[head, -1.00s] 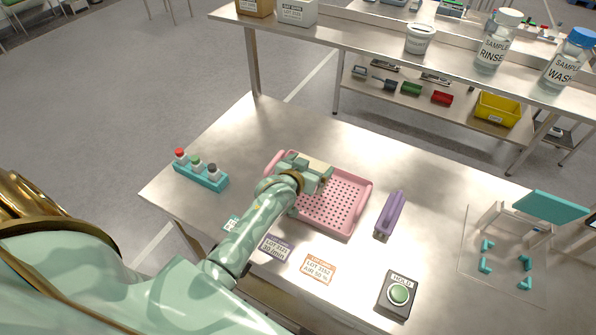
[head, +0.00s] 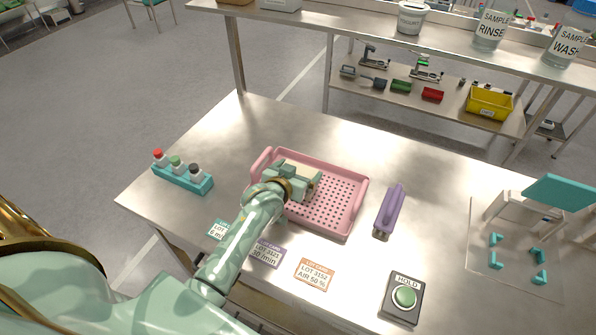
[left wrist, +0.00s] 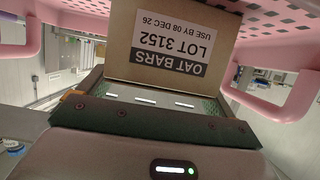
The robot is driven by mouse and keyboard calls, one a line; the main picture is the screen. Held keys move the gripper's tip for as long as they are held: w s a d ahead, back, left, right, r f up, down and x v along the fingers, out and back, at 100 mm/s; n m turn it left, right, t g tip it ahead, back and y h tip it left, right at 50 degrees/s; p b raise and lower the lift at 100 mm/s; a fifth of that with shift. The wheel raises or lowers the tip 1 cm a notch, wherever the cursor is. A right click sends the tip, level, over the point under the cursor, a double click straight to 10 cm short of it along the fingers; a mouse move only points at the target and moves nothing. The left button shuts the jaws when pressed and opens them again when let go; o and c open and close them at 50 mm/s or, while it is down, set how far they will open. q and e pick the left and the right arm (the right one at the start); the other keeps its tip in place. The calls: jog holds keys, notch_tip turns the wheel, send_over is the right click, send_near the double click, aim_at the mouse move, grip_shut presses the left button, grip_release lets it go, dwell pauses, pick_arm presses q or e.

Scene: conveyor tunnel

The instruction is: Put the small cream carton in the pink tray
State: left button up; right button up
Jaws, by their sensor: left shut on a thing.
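The pink tray (head: 345,205) lies on the metal table, with a perforated floor and raised handles at its ends. My left gripper (head: 305,182) is over the left part of the tray, shut on the small cream carton (head: 296,168). In the head view the gripper hides most of the carton. In the left wrist view the carton (left wrist: 172,45) fills the jaws and its label reads OAT BARS, LOT 3152. Pink tray walls (left wrist: 272,22) show around it. I cannot tell whether the carton touches the tray floor. My right gripper is out of view.
A teal rack with capped vials (head: 183,178) stands at the left. A purple-handled tool (head: 390,210) lies right of the tray. Label cards (head: 314,273) and a green HOLD button (head: 404,297) are near the front edge. A clear plate with teal pieces (head: 515,255) is at the right.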

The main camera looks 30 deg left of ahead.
pick_arm(q)
jog(key=o, duration=1.1)
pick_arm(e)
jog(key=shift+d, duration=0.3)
pick_arm(q)
jog(key=shift+r, duration=0.2)
jog(key=p+v, duration=0.3)
jog(key=v, duration=0.9)
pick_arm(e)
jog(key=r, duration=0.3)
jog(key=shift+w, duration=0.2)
pick_arm(q)
jog(key=shift+f, duration=0.15)
